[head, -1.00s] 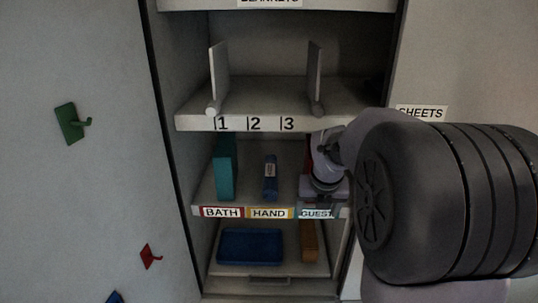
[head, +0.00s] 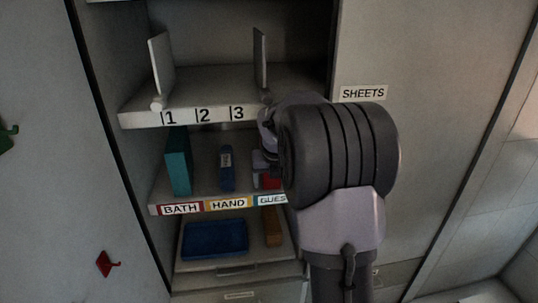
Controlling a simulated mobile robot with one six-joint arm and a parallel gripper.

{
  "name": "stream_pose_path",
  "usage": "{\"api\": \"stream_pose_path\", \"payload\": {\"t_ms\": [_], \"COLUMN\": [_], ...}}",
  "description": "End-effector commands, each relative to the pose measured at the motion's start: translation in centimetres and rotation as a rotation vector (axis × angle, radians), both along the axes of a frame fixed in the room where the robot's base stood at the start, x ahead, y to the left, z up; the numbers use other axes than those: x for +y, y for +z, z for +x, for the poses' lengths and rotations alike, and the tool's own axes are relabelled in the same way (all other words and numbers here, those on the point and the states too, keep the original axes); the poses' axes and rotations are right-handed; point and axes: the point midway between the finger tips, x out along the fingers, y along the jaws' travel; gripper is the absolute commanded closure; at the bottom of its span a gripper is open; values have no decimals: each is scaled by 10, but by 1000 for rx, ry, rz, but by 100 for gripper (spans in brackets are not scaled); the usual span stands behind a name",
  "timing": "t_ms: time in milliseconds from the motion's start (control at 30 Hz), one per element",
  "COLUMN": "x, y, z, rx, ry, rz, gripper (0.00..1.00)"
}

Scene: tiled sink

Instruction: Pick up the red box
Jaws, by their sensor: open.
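A red box (head: 271,182) shows as a small red patch on the middle shelf, above the GUEST label. Most of it is hidden behind my arm and gripper. My gripper (head: 262,171) is inside the right end of that shelf, at the red box's near left side in the picture, and is open. Its fingers are mostly hidden, so I cannot tell whether they are around the box or touching it.
A teal box (head: 178,161) and a blue box (head: 227,169) stand left on the same shelf (head: 208,179). The numbered shelf (head: 140,118) with two upright dividers is above.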

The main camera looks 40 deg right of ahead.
Motion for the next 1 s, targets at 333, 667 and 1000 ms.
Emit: {"api": "stream_pose_path", "payload": {"t_ms": [333,667,1000], "x": [0,0,0], "y": [-3,-3,-3], "z": [0,0,0], "rx": [0,0,-1], "ry": [0,0,0], "rz": [0,0,0], "gripper": [27,68,100]}}
